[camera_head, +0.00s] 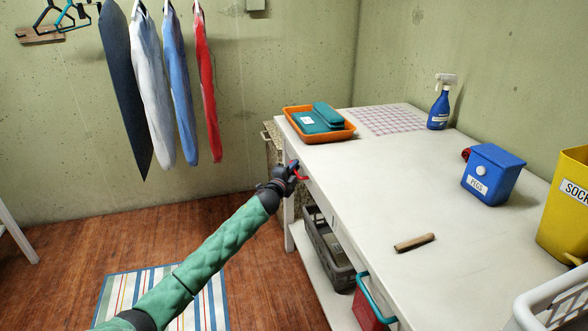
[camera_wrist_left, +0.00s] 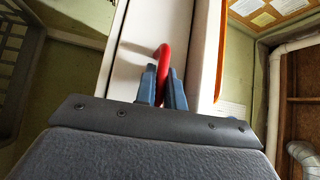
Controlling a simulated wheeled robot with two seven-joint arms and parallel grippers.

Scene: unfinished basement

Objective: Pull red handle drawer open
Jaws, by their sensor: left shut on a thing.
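The red handle (camera_wrist_left: 163,58) is fixed on the white front of the drawer (camera_wrist_left: 155,22) in the left wrist view. In the head view the red handle (camera_head: 301,177) shows at the left side of the white table, near its far end. My left gripper (camera_head: 291,168) reaches it from the left. In the left wrist view its blue fingers (camera_wrist_left: 162,85) are shut on the handle, one on each side. The drawer looks flush with the table, though my gripper hides part of its front. My right gripper is not in view.
The white table (camera_head: 372,208) carries an orange tray (camera_head: 348,134), a spray bottle (camera_head: 440,105), a blue pegs box (camera_head: 492,172), a wooden piece (camera_head: 414,242) and a yellow box (camera_head: 570,222). A grey crate (camera_head: 326,250) sits on the lower shelf. Floor left of the table is open, with a striped rug (camera_head: 208,290).

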